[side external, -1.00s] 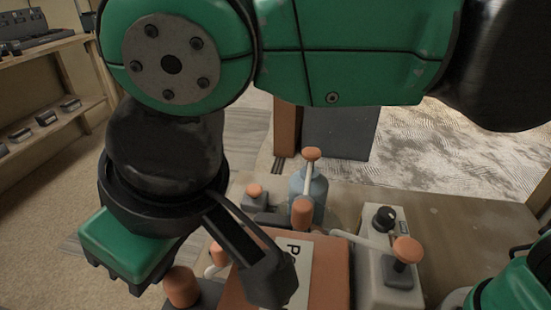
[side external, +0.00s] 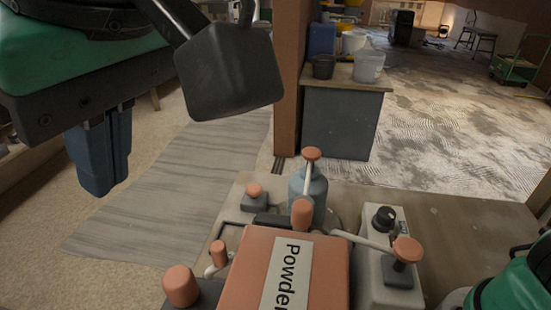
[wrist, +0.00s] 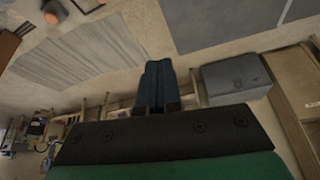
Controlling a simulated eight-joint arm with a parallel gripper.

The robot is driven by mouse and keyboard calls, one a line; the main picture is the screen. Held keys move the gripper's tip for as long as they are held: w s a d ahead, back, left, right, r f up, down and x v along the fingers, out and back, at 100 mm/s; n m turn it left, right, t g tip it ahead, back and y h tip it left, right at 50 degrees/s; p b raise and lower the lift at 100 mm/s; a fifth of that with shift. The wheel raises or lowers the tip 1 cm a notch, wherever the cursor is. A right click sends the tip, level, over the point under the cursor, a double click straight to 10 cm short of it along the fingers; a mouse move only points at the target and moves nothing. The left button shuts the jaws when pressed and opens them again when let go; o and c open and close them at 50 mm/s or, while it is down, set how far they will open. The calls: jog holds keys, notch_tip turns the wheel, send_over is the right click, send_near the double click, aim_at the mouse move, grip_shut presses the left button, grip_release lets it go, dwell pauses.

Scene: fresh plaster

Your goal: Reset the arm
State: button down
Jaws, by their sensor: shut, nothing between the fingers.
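My gripper (side external: 101,180) shows at the upper left of the side view, with its dark blue fingers pointing down. The fingers are together and hold nothing. They are left of the worktable (side external: 460,220) and high over the floor. In the wrist view the two blue fingers (wrist: 157,82) lie side by side at the centre. A dark block-shaped part of my wrist (side external: 230,72) hangs to the right of the gripper.
On the worktable stand an orange box marked "Powder" (side external: 255,270), a blue bottle (side external: 318,195), a grey unit with a black knob (side external: 378,275) and several orange-topped levers. A brown post (side external: 287,90) and grey cabinet (side external: 340,125) stand behind. A grey case (wrist: 236,77) shows in the wrist view.

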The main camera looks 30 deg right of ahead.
jog(key=w+d+f+m+t, duration=0.1)
jog(key=w+d+f+m, duration=0.15)
jog(key=d, duration=0.55)
jog(key=w+d+f+m+t, duration=0.1)
jog(key=w+d+f, duration=0.25)
jog(key=d, duration=0.35)
jog(key=s+d+f+m+h, duration=0.1)
jog(key=d+f, duration=0.4)
jog(key=d, duration=0.3)
jog(key=s+d+f+m+t+h, duration=0.1)
jog(key=d+f+m, duration=0.1)
jog(key=d+f, duration=0.3)
jog(key=d, duration=0.2)
jog(key=shift+d+t+h, duration=0.3)
jog(key=shift+d, duration=0.05)
